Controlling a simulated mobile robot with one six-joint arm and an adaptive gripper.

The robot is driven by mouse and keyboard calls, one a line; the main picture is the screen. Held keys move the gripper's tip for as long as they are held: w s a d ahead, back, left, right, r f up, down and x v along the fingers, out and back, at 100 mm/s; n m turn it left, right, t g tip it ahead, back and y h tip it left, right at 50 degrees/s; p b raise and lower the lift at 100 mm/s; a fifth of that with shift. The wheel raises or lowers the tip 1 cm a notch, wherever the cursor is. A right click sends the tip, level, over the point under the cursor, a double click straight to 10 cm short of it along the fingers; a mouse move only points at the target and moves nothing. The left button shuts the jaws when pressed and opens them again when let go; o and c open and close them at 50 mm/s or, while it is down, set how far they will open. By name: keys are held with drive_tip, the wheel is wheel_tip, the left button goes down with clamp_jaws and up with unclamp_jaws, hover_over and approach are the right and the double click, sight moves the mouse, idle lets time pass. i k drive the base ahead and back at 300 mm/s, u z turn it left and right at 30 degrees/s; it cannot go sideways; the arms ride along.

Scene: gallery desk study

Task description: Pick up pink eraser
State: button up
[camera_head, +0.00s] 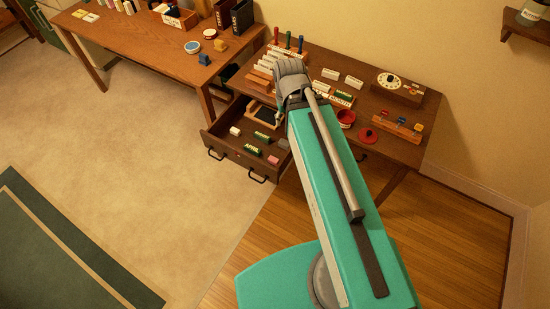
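The pink eraser (273,160) lies in the open drawer (232,157) of the right desk, near the drawer's front right corner. It is small and pinkish-red in the head view. A green block with pale lettering (252,149) lies to its left, and another green block (263,136) lies behind it. My teal arm reaches up over the desk to a grey joint, just right of the drawer. My gripper cannot be made out; the arm hides what is behind it. Nothing is seen touching the eraser.
A white block (235,130) and a dark framed tray (262,113) are also in the drawer. The desk (400,145) holds racks, a dial box (398,86) and a red pot (346,118). A longer table (150,40) stands left. Open floor lies before the drawer.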

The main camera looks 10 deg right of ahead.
sight(274, 160)
drive_tip(key=z, duration=0.05)
drive_tip(key=i, duration=0.95)
drive_tip(key=u, duration=0.1)
